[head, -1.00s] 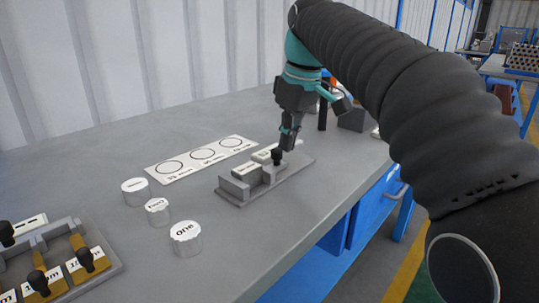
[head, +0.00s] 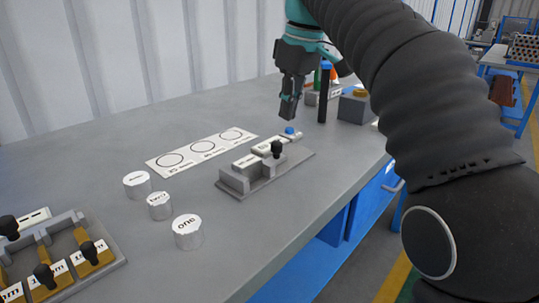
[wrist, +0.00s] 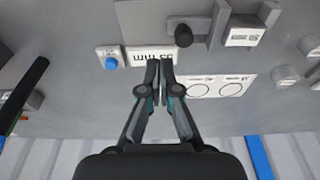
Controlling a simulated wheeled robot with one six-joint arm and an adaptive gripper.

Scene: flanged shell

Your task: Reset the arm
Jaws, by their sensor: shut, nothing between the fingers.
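My gripper (head: 288,108) is shut and empty. It hangs in the air above the far end of a grey fixture (head: 235,190) on the workbench. The fixture carries a black knob (head: 277,148), labelled white blocks and a blue button (head: 290,131). In the wrist view my shut fingertips (wrist: 160,68) show just beside a white label (wrist: 152,56). The blue button (wrist: 112,63) and the black knob (wrist: 183,35) lie to either side there, apart from the fingers.
Three white cylinders, one marked "one" (head: 188,232), stand left of the fixture. A white card with three circles (head: 202,153) lies behind. A second fixture with black knobs (head: 60,262) is at lower left. A black post (head: 324,93) and a grey box (head: 355,108) stand at the right.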

